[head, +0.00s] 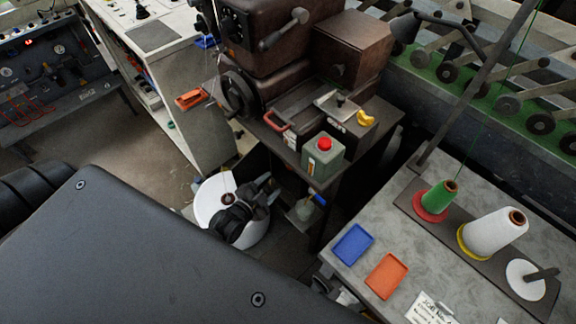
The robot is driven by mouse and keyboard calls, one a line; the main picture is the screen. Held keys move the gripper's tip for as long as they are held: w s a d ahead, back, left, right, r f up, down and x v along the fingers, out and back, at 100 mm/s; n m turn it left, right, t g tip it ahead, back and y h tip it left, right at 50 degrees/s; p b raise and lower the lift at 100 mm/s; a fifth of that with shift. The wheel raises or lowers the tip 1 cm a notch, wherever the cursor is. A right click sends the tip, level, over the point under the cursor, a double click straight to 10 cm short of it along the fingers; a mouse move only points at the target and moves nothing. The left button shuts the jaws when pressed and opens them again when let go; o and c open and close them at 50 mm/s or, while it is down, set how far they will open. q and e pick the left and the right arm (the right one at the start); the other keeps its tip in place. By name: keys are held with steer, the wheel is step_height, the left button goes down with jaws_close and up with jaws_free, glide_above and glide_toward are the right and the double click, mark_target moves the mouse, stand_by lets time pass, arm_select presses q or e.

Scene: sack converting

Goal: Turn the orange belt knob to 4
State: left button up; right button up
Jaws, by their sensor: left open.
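I cannot make out a numbered dial or surely pick out the orange belt knob. A small yellow-orange piece (365,118) sits on the front right of the brown sewing machine's base (300,115); its marks are too small to read. An orange tray-like piece (190,98) is at the machine's left. My left gripper (268,188) is black, open and empty.
A green-grey can with a red cap (323,155) stands at the machine's front. The right table (345,275) holds a blue tray (352,244), an orange tray (386,276) and thread cones (495,232). Open floor (130,150) shows at left.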

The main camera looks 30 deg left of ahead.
arm_select(q)
steer(key=x, duration=1)
steer(key=shift+w+p, duration=0.3)
steer(key=shift+p, duration=0.05)
arm_select(e)
steer(key=shift+w+d+r, duration=0.4)
steer(key=shift+w, duration=0.2)
arm_select(q)
steer(key=shift+f, duration=0.1)
steer(key=c, duration=1)
arm_select(e)
steer(key=shift+s+a+f, duration=0.1)
steer(key=shift+a, duration=0.15)
arm_select(q)
steer(key=shift+f, duration=0.1)
arm_select(e)
steer(key=shift+f, duration=0.1)
